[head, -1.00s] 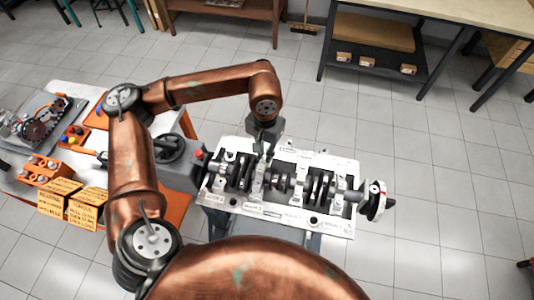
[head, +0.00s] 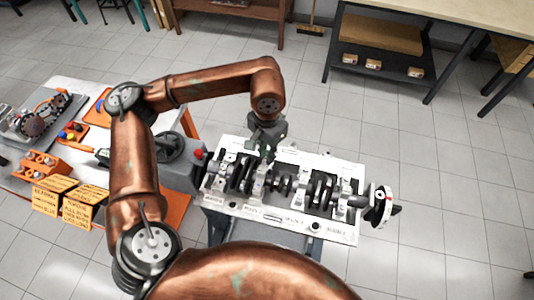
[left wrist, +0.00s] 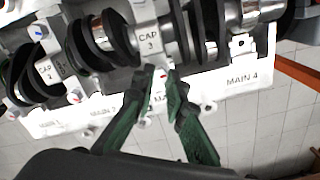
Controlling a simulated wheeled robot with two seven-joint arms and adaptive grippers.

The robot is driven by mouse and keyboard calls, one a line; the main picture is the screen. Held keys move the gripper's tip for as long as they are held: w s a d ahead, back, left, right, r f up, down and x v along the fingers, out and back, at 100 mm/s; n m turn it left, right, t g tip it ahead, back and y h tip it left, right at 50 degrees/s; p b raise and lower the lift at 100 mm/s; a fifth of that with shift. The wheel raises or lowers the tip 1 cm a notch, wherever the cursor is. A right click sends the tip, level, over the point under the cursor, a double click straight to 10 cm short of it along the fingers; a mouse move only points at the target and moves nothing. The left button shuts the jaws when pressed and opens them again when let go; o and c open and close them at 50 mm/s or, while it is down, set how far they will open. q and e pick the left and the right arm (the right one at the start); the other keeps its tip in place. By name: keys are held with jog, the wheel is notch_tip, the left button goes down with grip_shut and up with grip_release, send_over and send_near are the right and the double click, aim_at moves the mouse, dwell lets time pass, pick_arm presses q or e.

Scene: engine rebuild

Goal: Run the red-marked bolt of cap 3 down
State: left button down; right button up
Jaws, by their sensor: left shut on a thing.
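The engine block (head: 300,228) lies on its stand with the crankshaft and bearing caps facing up. Cap 3 (left wrist: 149,42) shows its label in the left wrist view. My left gripper (left wrist: 163,76) is at the near end of cap 3, its two green fingers close together. A little red shows between the fingertips, at the red-marked bolt; the fingers hide most of it. In the head view my left gripper (head: 265,150) points down onto the block, and the bolt is too small to tell there. My right gripper is not in view.
Cap 2 (left wrist: 47,72) stands left of cap 3, with a blue-marked bolt (left wrist: 38,32) and a red-marked bolt (left wrist: 75,97). A dial wheel (head: 381,206) sits at the block's right end. Yellow boxes (head: 70,205) stand on the left bench. Floor to the right is clear.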

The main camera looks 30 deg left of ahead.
pick_arm(q)
jog(key=c, duration=1.9)
grip_release()
jog(key=shift+c, duration=0.2)
jog(key=shift+r, duration=0.1)
notch_tip(320, 180, up, 12)
jog(key=shift+w, duration=0.1)
